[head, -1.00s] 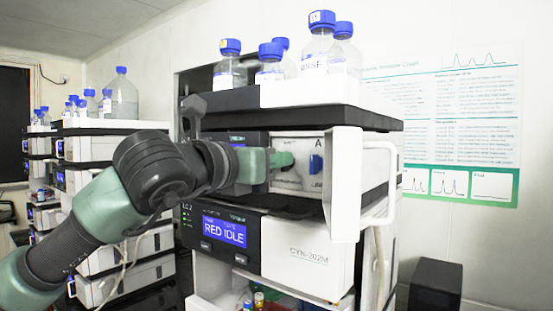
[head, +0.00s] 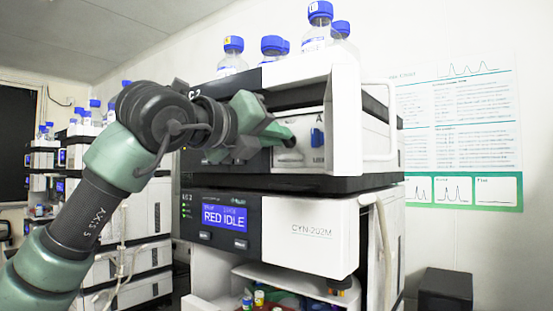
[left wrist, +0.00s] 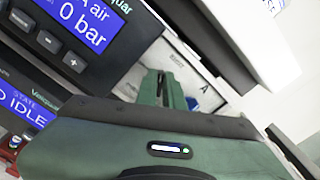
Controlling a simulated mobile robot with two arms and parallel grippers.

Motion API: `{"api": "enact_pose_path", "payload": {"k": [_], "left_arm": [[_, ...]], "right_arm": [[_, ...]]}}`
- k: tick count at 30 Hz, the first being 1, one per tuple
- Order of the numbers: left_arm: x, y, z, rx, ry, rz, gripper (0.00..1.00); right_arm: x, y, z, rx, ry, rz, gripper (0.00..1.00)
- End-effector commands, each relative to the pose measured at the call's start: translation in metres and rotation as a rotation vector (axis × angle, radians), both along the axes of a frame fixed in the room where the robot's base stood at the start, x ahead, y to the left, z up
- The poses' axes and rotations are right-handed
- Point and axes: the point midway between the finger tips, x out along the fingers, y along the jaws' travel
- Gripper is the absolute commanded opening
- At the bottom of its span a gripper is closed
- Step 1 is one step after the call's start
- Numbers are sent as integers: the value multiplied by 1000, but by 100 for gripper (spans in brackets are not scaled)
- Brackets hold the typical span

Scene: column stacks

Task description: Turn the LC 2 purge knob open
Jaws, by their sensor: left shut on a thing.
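The LC 2 stack stands in the middle of the head view, its pump module showing a white recessed panel (head: 311,120) marked A. My left gripper (head: 287,139) reaches into this recess from the left. Its dark fingertips are shut on the purge knob at the panel; the fingers hide the knob, so its angle cannot be read. A blue part (head: 317,138) sits on the panel just right of the fingertips, apart from them. In the left wrist view the narrow fingers (left wrist: 165,88) point into the recess, and the pump display (left wrist: 82,22) reads 0 bar. My right gripper is not in view.
A white open door (head: 345,120) stands out just right of the recess. Blue-capped bottles (head: 232,58) stand on top. More stacks are at the left; a black box (head: 445,291) is at the lower right.

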Motion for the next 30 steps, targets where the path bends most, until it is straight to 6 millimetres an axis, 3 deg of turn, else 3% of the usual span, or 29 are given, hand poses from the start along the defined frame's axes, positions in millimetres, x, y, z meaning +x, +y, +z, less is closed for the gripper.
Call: {"api": "enact_pose_path", "payload": {"k": [1,12,30], "left_arm": [[0,-1,-6,-35,26,-1,0],[1,2,-7,-320,233,0,0],[3,3,-7,-652,475,0,0]], "right_arm": [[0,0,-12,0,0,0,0],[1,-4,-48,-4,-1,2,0],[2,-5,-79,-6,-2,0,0]]}}
